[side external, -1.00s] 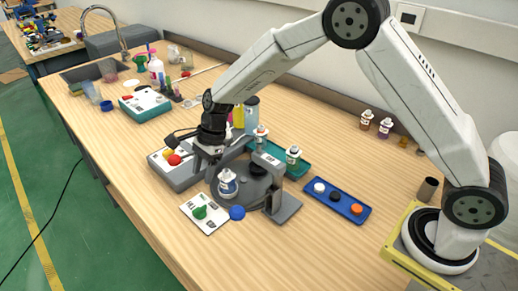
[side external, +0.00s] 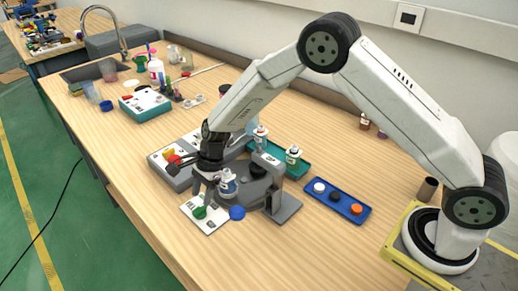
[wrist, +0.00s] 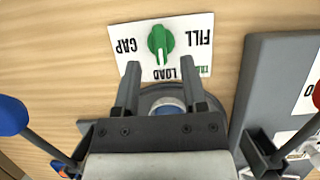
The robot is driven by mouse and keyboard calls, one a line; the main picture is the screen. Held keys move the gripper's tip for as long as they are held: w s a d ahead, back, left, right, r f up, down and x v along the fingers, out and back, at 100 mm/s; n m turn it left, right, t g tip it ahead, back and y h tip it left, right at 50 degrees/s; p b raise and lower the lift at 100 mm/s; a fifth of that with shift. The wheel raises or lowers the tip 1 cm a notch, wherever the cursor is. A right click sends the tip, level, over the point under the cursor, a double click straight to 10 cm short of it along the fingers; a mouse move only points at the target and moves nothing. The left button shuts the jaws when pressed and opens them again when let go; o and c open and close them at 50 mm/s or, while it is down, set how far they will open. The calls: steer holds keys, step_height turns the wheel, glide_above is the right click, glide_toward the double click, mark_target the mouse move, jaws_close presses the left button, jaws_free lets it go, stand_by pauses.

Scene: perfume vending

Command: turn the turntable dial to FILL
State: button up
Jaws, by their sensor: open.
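The green dial (wrist: 160,42) sits on a white plate (wrist: 122,60) lettered CAP, LOAD and FILL. Its raised ridge points towards LOAD in the wrist view. The dial also shows in the side view (side external: 200,212), on the plate at the table's front. My gripper (wrist: 160,66) is open and empty, pointing down. In the wrist view its fingertips lie either side of the LOAD end, just short of the dial. In the side view my gripper (side external: 204,192) is just behind and above the dial. The grey turntable (side external: 258,184) is beside it, bearing a blue-labelled bottle (side external: 228,184).
A grey control box (side external: 174,178) with buttons stands close on the left, behind the plate. A blue round object (side external: 237,212) is right of the plate. A teal tray (side external: 298,170) with bottles and a blue tray (side external: 350,212) with caps lie to the right.

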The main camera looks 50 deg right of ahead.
mark_target(199, 208)
steer(key=shift+x, duration=1.9)
jaws_close()
